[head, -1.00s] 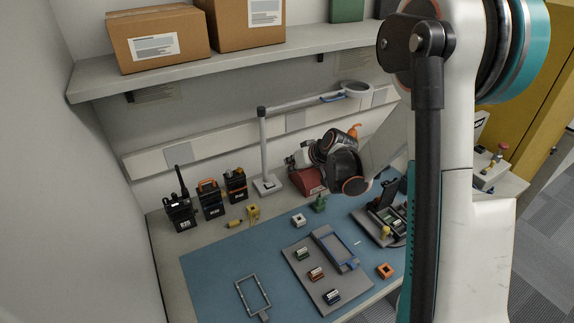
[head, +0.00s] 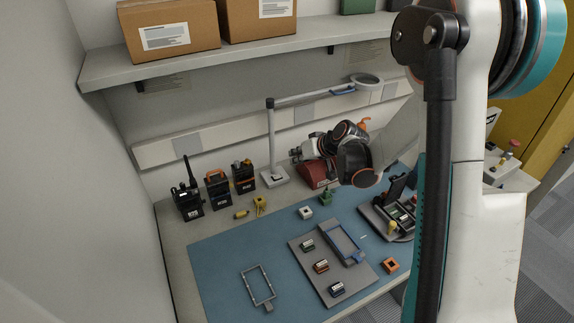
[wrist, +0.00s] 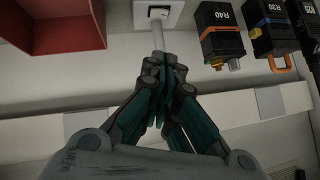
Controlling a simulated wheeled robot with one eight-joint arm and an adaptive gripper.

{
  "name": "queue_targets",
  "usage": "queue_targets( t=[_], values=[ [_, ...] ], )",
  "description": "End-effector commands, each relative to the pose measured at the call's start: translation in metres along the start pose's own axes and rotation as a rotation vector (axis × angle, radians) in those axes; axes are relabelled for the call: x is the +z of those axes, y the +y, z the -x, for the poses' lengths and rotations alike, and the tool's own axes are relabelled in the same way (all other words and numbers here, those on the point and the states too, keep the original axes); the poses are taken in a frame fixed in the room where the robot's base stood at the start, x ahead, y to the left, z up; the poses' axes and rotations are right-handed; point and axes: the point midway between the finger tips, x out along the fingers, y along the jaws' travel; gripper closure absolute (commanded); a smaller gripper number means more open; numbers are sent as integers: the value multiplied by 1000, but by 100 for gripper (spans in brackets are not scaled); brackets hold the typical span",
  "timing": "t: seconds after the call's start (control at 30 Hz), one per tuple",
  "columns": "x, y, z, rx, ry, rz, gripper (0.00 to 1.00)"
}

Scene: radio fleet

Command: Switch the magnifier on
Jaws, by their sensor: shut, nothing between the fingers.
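The magnifier stands at the back of the bench, with a pale square base (head: 275,178), an upright grey post (head: 271,135) and an arm reaching right to a round lens (head: 366,80). A dark rocker switch (wrist: 158,12) shows on its base at the top of the wrist view. My gripper (head: 295,154) is shut and empty, just right of the post and above the base in the head view. In the wrist view my gripper (wrist: 163,60) has its fingertips together and hides part of the post (wrist: 158,38). I cannot tell whether it touches the post.
Several black radios (head: 216,188) stand left of the base. A red bin (head: 318,172) stands close on its right, under my wrist. A blue mat (head: 220,265) with a grey tray (head: 310,273) and small parts lies in front. A shelf (head: 110,72) with boxes hangs above.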

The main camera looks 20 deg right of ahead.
Motion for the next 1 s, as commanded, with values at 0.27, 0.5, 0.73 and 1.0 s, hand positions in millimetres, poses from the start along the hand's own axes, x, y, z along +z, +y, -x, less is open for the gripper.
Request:
queue_targets(
  t=[0.27, 0.5, 0.73, 1.0],
  values=[
    [2, 0, -50, -1, 0, 2, 100],
    [2, 1, -96, -1, 0, 2, 100],
    [23, 0, -116, 0, 1, 1, 100],
    [29, 0, -122, 0, 0, 1, 100]
  ],
)
